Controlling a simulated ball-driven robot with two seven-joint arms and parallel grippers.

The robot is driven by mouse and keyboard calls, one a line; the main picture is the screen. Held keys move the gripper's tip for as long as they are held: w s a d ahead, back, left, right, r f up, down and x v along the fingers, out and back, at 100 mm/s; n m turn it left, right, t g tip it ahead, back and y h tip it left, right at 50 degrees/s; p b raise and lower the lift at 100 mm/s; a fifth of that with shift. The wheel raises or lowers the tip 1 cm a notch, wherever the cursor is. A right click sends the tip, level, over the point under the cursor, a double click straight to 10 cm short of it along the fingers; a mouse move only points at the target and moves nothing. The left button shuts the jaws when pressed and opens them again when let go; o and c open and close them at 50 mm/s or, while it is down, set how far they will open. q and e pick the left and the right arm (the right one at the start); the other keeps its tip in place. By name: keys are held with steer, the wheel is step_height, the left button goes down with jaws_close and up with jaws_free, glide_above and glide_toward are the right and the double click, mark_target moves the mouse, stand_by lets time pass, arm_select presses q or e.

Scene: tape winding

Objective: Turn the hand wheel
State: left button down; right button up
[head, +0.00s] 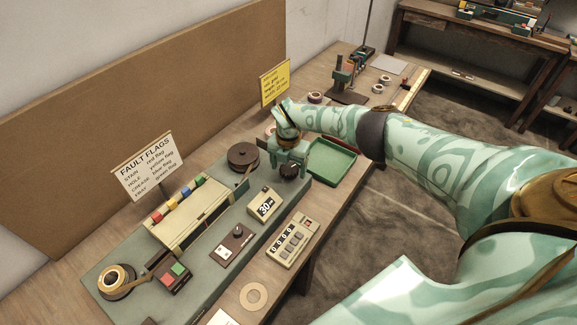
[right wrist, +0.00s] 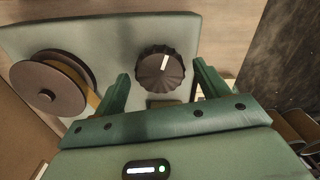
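The hand wheel is a dark, ribbed round knob with a white mark, seen in the right wrist view (right wrist: 162,71) on the grey-green winding machine (right wrist: 120,38). In the head view the hand wheel (head: 290,171) shows just below my right gripper (head: 289,160), at the machine's far end. The right gripper's two green fingers (right wrist: 162,80) are spread apart, one to each side of the wheel in the wrist picture. Nothing is between them in their grip, and I cannot tell whether they touch the wheel. My left gripper is not in view.
A dark brown reel (head: 243,157) stands close beside the gripper. A green tray (head: 331,161) lies to its right. A fault flags sign (head: 148,167) stands behind.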

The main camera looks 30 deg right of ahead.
mark_target(289, 168)
step_height(289, 168, up, 8)
steer(key=p, duration=0.3)
steer(key=shift+f, duration=0.15)
step_height(289, 168, up, 9)
steer(key=p, duration=0.1)
steer(key=shift+f, duration=0.2)
